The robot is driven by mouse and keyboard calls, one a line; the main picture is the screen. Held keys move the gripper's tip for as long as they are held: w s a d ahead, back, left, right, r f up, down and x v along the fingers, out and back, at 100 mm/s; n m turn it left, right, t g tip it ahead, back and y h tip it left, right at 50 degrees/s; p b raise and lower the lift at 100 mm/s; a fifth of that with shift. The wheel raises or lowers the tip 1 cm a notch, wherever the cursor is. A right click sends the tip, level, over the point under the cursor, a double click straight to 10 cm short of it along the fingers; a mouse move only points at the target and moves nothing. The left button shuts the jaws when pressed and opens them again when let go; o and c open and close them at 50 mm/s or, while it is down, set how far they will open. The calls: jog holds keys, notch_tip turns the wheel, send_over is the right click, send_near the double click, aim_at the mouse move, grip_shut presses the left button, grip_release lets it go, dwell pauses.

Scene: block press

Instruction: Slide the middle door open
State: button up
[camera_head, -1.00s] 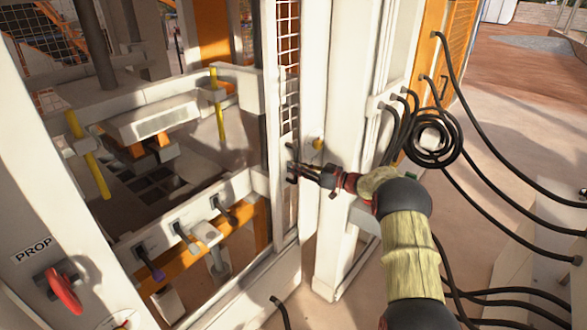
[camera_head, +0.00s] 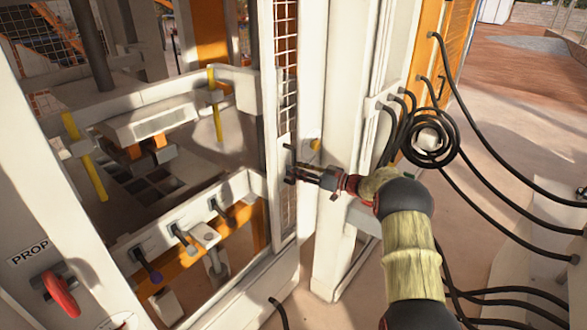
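The mesh door panel (camera_head: 287,105) shows as a narrow strip at the right side of the press opening, in a white frame. Its dark handle (camera_head: 289,181) is a small bracket on the panel, partly hidden by my fingers. My gripper (camera_head: 300,173) comes in from the right, with its fingertips beside the handle. The two dark fingers look apart, with a small gap between them. I cannot tell whether they touch the handle.
White posts stand on both sides of the opening. A red knob (camera_head: 62,294) below a PROP label is at lower left. Yellow bars (camera_head: 88,168) are inside. Black cables and a coil (camera_head: 432,139) hang at right. Open floor lies at far right.

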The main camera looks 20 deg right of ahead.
jog(key=v, duration=1)
jog(key=shift+s+d, duration=0.2)
jog(key=shift+d, duration=0.1)
